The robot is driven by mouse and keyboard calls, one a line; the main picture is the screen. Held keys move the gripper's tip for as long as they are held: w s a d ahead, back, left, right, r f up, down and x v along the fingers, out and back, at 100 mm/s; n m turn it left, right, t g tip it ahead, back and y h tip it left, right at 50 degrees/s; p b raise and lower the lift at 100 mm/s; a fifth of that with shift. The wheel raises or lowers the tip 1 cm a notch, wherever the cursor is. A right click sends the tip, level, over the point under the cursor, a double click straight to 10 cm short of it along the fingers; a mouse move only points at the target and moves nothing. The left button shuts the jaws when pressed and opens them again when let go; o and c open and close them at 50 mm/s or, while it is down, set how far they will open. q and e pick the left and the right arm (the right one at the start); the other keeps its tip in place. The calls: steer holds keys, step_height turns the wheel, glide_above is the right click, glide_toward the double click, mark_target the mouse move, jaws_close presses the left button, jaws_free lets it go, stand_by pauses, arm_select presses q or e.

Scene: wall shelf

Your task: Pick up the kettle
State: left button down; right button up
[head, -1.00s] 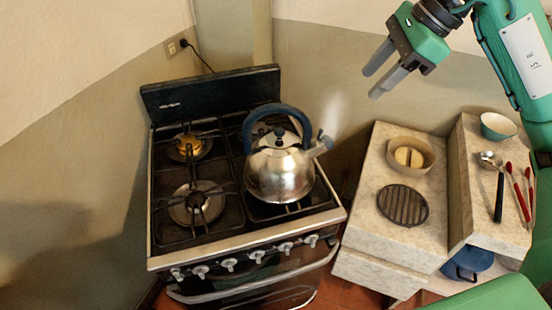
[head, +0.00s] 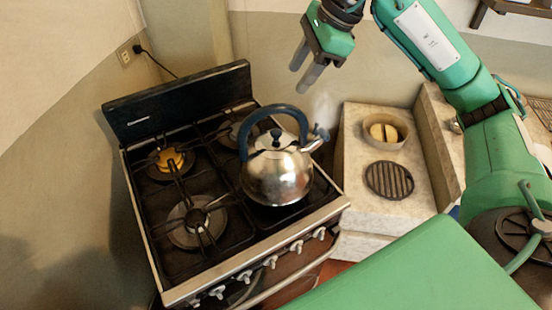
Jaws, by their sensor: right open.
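The kettle (head: 277,177) is shiny metal with a dark blue arched handle and a black lid knob. It stands upright on the right front burner of the stove (head: 180,270), its spout pointing right, with faint steam by the spout. My right gripper (head: 304,78) is open and empty. In the picture it is above and a little right of the kettle's handle, apart from it, with its fingers pointing down and left. My left gripper is not in view.
A black cable (head: 160,62) runs from a wall socket behind the stove. The stove's other burners are bare.

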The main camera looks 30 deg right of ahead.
mark_target(279, 106)
steer(key=x, duration=0.3)
steer(key=shift+w+a+f, duration=0.25)
steer(key=shift+a, duration=0.15)
steer(key=shift+f+p, duration=0.3)
steer(key=shift+p, duration=0.1)
steer(key=shift+a+f, duration=0.15)
steer(key=shift+f, duration=0.15)
steer(key=p+x, duration=0.1)
steer(key=x, duration=0.2)
steer(key=shift+s+a+f+p, duration=0.1)
steer(key=shift+p, duration=0.3)
steer(key=shift+a+f, duration=0.1)
steer(key=shift+f, duration=0.4)
jaws_close()
steer(key=shift+r, duration=0.1)
